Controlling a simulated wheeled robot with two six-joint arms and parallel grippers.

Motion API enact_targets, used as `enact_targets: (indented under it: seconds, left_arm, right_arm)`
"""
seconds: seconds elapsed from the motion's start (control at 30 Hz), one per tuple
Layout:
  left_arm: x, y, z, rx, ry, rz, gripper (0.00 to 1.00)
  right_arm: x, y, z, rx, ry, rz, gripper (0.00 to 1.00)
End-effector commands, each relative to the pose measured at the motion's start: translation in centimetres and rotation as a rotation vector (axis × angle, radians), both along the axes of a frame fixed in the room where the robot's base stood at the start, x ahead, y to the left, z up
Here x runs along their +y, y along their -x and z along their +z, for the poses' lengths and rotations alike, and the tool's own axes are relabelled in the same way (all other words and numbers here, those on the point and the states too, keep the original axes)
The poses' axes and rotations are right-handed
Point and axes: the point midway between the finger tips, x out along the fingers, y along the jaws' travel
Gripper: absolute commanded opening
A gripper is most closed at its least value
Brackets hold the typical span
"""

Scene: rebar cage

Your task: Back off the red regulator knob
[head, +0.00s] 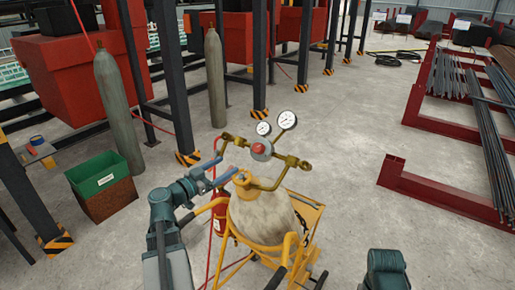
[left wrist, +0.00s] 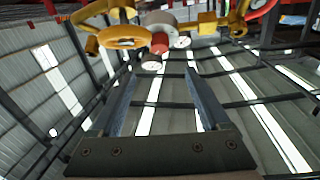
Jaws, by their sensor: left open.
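The red regulator knob (head: 259,148) sits at the front of the grey regulator body, on brass fittings above a pale gas cylinder (head: 262,215). Two white dial gauges (head: 287,120) stand behind it. My left gripper (head: 228,165) is open and empty, to the left of the knob and apart from it. In the left wrist view, the open fingers (left wrist: 160,75) point up toward the knob (left wrist: 158,45), which shows beyond the tips beneath the grey body. The brass fittings (left wrist: 125,37) show near the top edge. My right gripper is out of view.
The cylinder stands on a yellow trolley (head: 308,212) with a red hose beside it. A green-and-brown bin (head: 103,188) and grey cylinders (head: 120,115) are at left. Red racks with steel bars (head: 455,75) are at right. The concrete floor between is clear.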

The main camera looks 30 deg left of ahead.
Motion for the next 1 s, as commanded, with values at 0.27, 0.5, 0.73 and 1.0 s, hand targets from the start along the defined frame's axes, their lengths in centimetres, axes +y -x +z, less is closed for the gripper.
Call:
enact_targets:
  seconds: [0.27,0.5,0.73,1.0]
  left_arm:
    - [-0.4,-2.3,0.0,0.000,0.000,-0.004,0.79]
    - [-1.4,-7.2,0.0,0.000,0.000,-0.004,0.79]
    - [-2.3,-11.1,0.0,0.000,0.000,-0.003,0.79]
    - [-2.8,-13.3,0.0,0.000,0.000,-0.001,0.79]
  right_arm:
    - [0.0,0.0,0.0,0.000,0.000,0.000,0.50]
    - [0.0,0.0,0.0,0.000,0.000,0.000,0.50]
    - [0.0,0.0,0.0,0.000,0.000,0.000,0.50]
    - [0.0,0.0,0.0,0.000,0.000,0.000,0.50]
